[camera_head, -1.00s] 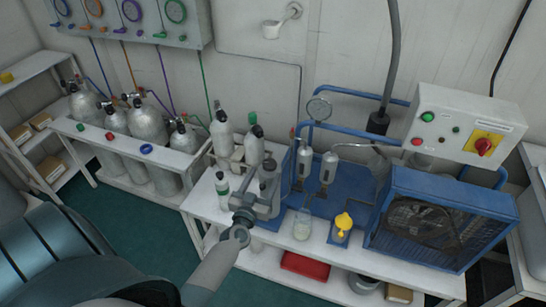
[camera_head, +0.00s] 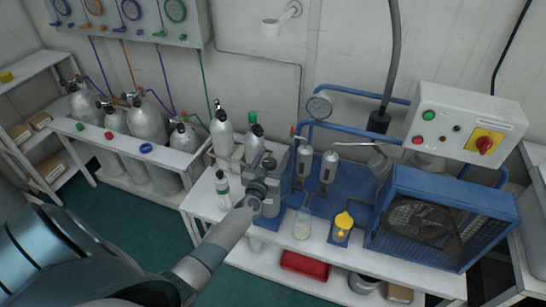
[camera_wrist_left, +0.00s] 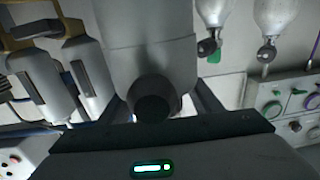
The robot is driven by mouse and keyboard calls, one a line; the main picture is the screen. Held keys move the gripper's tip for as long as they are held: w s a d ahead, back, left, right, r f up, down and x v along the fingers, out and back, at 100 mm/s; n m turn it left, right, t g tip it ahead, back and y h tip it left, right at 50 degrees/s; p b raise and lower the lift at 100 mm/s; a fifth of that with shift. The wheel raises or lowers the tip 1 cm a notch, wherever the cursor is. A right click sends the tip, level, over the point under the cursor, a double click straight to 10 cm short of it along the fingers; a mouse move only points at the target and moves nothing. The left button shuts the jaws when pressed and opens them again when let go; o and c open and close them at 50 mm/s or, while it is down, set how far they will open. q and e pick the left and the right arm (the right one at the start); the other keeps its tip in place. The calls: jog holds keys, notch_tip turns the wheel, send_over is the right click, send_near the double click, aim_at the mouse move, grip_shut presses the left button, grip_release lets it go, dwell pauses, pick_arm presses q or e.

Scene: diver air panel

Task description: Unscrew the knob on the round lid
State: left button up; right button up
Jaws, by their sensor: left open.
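A grey canister (camera_head: 267,215) stands at the left end of the workbench, partly hidden behind my left gripper (camera_head: 262,182). In the left wrist view the grey canister body (camera_wrist_left: 147,45) fills the upper middle. A dark round knob (camera_wrist_left: 153,97) stands out from its near end, between my two open fingers. I see a gap on either side of the knob, and the fingers do not appear to grip it. In the head view the knob and lid are mostly hidden by my gripper. My right gripper is out of view.
Grey cylinders (camera_head: 222,132) stand behind. A glass jar (camera_head: 302,224), a yellow item (camera_head: 343,221) and a blue compressor (camera_head: 440,222) lie to the right.

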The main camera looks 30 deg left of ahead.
pick_arm(q)
jog(key=shift+c, duration=0.7)
jog(key=c, duration=0.9)
jog(key=shift+c, duration=0.2)
